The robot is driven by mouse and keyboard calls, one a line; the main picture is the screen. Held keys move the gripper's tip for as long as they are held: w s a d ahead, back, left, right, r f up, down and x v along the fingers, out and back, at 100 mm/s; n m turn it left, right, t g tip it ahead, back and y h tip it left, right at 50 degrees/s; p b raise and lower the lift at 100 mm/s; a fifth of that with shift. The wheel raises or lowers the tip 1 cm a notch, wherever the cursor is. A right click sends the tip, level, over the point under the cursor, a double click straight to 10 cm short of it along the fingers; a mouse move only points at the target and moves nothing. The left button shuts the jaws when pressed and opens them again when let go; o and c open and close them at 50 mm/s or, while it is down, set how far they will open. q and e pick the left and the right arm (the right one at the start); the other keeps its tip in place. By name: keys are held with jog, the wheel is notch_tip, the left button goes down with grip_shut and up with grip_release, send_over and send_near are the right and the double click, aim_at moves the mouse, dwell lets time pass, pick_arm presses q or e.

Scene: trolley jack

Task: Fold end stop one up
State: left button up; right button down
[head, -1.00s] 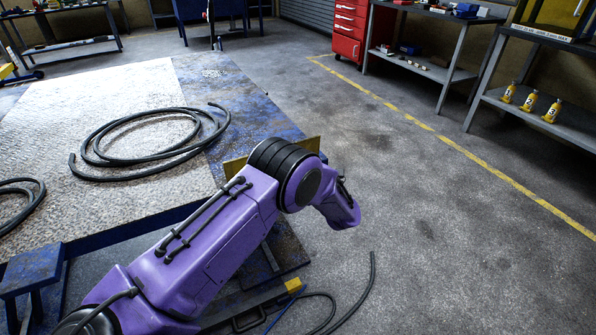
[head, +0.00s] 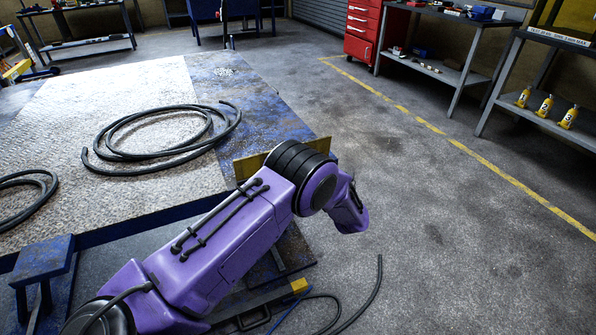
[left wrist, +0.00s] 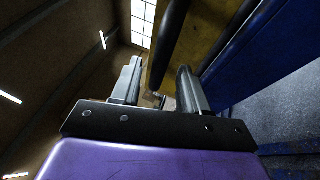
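The end stop looks like a yellow plate (head: 249,166) at the near right corner of the blue platform. My purple left arm crosses in front of it and hides its middle. In the left wrist view a yellow panel with dark bars (left wrist: 203,32) rises beyond and between the fingers. My left gripper (left wrist: 160,92) has its two fingers apart, with the panel's lower end near the gap. I cannot tell whether a finger touches it. In the head view the left gripper is hidden behind my wrist. My right gripper is in neither view.
The blue platform (head: 230,85) carries a coiled black hose (head: 105,150). A blue step-like stand (head: 42,258) is at lower left. A yellow-tipped bar (head: 298,286) and loose cable (head: 376,290) lie below the arm. The floor to the right is clear up to the shelves (head: 545,95).

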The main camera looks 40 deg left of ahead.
pick_arm(q)
jog(key=b+v, duration=0.1)
jog(key=v, duration=0.9)
jog(key=shift+d+b, duration=0.3)
jog(key=shift+b, duration=0.1)
jog(key=shift+w+f, duration=0.1)
